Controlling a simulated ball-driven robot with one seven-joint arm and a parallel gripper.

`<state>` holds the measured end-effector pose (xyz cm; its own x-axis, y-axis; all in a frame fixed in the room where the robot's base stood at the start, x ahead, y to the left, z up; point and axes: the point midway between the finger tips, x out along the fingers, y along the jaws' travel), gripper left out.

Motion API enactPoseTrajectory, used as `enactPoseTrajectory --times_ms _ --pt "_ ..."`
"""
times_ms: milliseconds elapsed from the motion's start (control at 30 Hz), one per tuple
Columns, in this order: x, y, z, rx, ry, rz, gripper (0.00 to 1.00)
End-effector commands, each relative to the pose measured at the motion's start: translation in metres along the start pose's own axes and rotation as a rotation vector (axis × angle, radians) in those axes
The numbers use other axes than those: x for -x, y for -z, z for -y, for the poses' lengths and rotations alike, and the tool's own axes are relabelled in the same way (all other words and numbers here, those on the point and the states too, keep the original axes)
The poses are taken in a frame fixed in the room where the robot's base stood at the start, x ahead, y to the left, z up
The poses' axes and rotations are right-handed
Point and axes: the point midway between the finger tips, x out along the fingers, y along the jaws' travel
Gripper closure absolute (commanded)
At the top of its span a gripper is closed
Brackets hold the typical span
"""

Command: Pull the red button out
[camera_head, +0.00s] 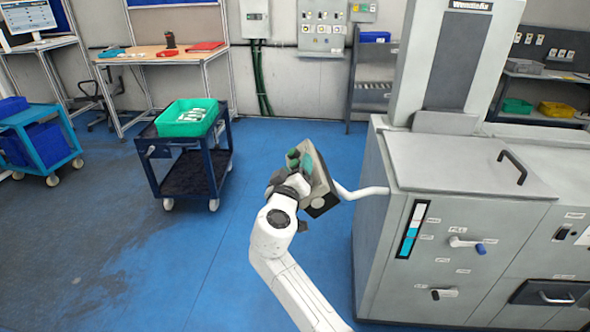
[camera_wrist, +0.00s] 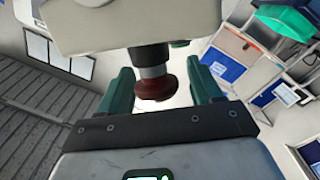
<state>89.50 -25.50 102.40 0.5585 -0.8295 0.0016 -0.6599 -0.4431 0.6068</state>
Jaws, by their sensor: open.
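The red button (camera_wrist: 156,89) is a dark red round knob on a short metal and black stem (camera_wrist: 152,57), hanging below a pale housing (camera_wrist: 130,22) in the wrist view. My gripper (camera_wrist: 160,70) is open, with one green finger on each side of the stem and button. A gap shows on both sides, so neither finger appears to touch it. In the head view my gripper (camera_head: 305,160) is at the end of my white arm, left of the large grey machine (camera_head: 455,165). I cannot make out the red button in the head view.
A dark cart (camera_head: 190,165) with a green bin (camera_head: 188,118) stands left of my arm. A white curved pipe (camera_head: 362,192) sticks out of the machine near my gripper. Blue floor (camera_head: 130,270) is clear at the lower left.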

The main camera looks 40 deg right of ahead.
Motion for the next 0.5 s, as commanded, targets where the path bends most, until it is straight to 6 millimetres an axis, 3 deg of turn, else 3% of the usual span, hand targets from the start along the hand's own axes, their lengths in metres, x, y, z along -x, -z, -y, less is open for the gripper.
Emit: enactPoseTrajectory --times_ms 233,500 --pt "0.012 -0.002 0.002 0.001 0.001 0.001 0.35" --pt "0.062 -0.002 0.003 -0.001 0.003 -0.002 0.35"
